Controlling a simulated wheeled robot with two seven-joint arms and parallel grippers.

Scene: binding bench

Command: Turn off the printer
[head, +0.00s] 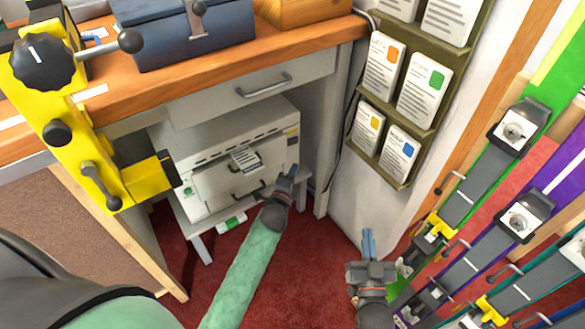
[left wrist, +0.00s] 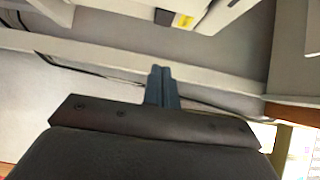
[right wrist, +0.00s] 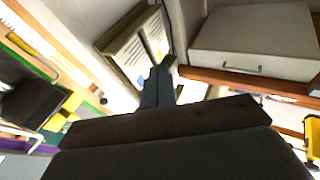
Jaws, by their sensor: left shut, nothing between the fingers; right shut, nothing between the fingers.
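The white printer (head: 225,150) stands on a low stand under the bench, with a printed sheet (head: 245,160) at its front. A dark panel with a yellow label (head: 292,140) is at its right end, and a small green mark (head: 187,187) is at its lower left. My left gripper (head: 292,171) is shut and empty at the printer's right end; I cannot tell if it touches. In the left wrist view the fingers (left wrist: 163,72) lie below the yellow label (left wrist: 184,20). My right gripper (head: 368,238) is shut and empty over the red floor, right of the printer. No power switch is clearly visible.
A wooden bench (head: 210,80) with a drawer (head: 255,90) overhangs the printer. A yellow clamp device (head: 60,120) is at left. A card rack (head: 400,110) and cable are on the right wall. Coloured panels with clamps (head: 500,200) fill the right side. Red floor (head: 310,260) is clear between.

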